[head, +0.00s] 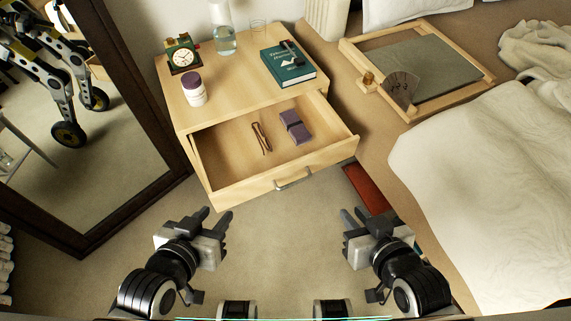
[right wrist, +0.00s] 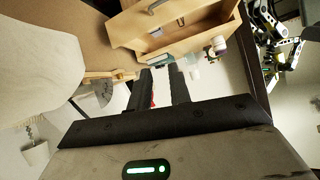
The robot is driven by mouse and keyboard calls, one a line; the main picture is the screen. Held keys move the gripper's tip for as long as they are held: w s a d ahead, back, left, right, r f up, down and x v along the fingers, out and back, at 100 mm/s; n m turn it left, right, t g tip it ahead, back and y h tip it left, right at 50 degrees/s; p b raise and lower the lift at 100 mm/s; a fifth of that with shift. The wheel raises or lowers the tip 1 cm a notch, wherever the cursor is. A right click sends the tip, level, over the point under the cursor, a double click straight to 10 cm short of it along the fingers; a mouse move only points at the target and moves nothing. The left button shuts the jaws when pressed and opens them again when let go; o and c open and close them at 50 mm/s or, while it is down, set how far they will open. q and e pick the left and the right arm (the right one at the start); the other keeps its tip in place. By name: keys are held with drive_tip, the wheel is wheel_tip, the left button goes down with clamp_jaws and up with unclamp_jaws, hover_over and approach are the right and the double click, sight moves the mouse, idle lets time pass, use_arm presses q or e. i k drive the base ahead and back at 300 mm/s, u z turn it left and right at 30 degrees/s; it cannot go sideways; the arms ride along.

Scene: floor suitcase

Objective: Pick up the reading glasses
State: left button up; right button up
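A dark, slim folded item (head: 290,46), which may be the reading glasses, lies on a green book (head: 287,68) on the nightstand. A thin brown item (head: 262,138) with two long sides lies in the open drawer (head: 223,163); it is too small to tell if it is glasses. It also shows in the right wrist view (right wrist: 181,21). A purple-grey case or pouch (head: 295,127) lies right of it. My left gripper (head: 217,216) is open and empty in front of the drawer. My right gripper (head: 354,215) is open and empty, right of the drawer front.
The nightstand (head: 235,78) also bears a clock (head: 184,56), a purple-lidded jar (head: 194,90), a glass carafe (head: 224,40) and a clear tumbler (head: 258,27). A framed mirror (head: 105,120) stands left, a bed (head: 480,180) right. Open floor (head: 275,235) lies before the drawer.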

sight(269, 144)
drive_tip(key=z, duration=1.05)
drive_tip(key=i, duration=0.9)
drive_tip(key=u, duration=2.95)
